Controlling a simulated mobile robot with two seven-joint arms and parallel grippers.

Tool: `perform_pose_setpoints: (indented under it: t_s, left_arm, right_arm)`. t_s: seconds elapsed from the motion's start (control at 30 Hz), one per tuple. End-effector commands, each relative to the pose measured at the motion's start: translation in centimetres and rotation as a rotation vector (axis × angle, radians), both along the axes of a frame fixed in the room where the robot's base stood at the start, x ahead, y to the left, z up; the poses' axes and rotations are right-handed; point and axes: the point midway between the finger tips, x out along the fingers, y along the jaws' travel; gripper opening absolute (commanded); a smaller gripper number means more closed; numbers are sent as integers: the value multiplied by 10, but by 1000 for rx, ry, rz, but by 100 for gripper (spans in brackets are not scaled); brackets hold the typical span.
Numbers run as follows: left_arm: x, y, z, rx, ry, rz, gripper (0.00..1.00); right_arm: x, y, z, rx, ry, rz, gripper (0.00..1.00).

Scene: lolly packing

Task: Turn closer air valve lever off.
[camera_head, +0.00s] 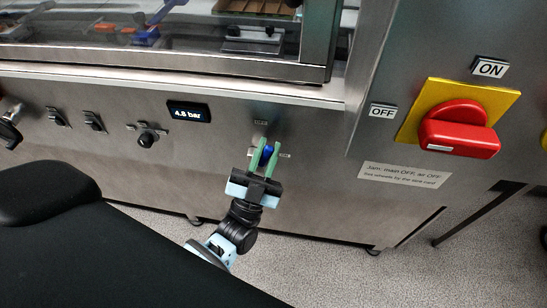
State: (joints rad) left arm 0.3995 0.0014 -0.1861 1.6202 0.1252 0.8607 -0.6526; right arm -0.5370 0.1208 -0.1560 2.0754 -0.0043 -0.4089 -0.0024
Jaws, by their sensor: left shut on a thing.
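The closer air valve lever (267,152) is small and blue, on the steel front panel of the machine below the glass window. My left gripper (264,156) has green fingers and is shut on this lever, one finger on each side. The fingers hide much of the lever, so I cannot tell its exact angle. Small labels sit above and to the right of the valve; their words are too small to read. My right gripper is not in view.
A pressure display (189,112) reads 4.8 bar. A black knob (146,139) and small switches sit left of the valve. A red main switch (459,130) on a yellow plate sticks out at the right, beside OFF and ON labels. Grey floor lies below.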

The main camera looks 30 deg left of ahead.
Motion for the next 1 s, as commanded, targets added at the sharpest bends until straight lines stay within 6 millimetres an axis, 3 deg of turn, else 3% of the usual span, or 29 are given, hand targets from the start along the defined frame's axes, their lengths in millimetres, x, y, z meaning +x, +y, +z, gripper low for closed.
perform_pose_setpoints:
  t_s: [0.43,1.0]
  left_arm:
    - [-5,15,1,-269,-74,1,0]
    - [-6,18,3,-331,-94,-1,0]
  right_arm:
    - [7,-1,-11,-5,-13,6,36]
    - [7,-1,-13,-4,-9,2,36]
